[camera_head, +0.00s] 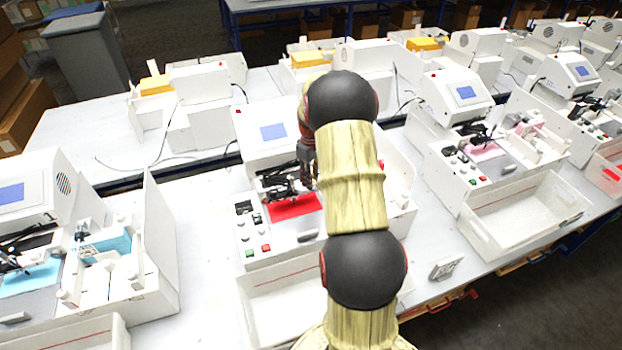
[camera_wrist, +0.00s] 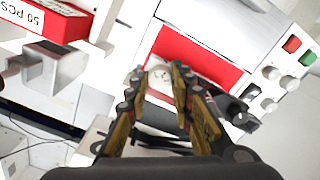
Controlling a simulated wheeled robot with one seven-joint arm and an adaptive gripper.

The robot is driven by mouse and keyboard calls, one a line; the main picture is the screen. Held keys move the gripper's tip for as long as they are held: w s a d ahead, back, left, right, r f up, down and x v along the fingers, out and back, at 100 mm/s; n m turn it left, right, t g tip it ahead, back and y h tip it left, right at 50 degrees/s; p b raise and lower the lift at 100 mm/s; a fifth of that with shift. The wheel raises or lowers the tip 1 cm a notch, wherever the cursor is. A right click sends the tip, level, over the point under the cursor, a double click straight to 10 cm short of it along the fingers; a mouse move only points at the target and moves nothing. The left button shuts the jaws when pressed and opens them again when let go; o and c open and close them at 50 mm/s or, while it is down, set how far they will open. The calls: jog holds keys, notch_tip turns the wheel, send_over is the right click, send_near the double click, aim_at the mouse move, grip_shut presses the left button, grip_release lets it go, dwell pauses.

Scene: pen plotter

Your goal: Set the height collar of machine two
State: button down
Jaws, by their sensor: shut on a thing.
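A white pen plotter (camera_head: 270,131) with a blue screen and a red sheet (camera_head: 292,208) on its bed stands in the middle of the table; I see no number on it. My gripper (camera_head: 311,183) is over its bed, partly hidden behind my arm. In the wrist view my gripper (camera_wrist: 160,76) has its fingers on either side of a small pale round part (camera_wrist: 158,74), which I take to be the height collar. The fingers are shut on it. Its scale or setting is too small to read. The red sheet (camera_wrist: 200,58) lies behind the fingertips.
Knobs and a green button (camera_wrist: 291,44) and a red button (camera_wrist: 307,58) sit beside the bed. A red box marked 50 PCS (camera_wrist: 45,22) is close at upper left. Other plotters stand left (camera_head: 25,200) and right (camera_head: 460,95). A white tray (camera_head: 285,300) is in front.

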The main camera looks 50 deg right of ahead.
jog(key=m, duration=0.5)
jog(key=shift+m, duration=0.4)
jog(key=m, duration=0.5)
jog(key=shift+m, duration=0.7)
jog(key=c, duration=1.6)
grip_release()
jog(key=shift+o, duration=0.3)
notch_tip(320, 180, up, 12)
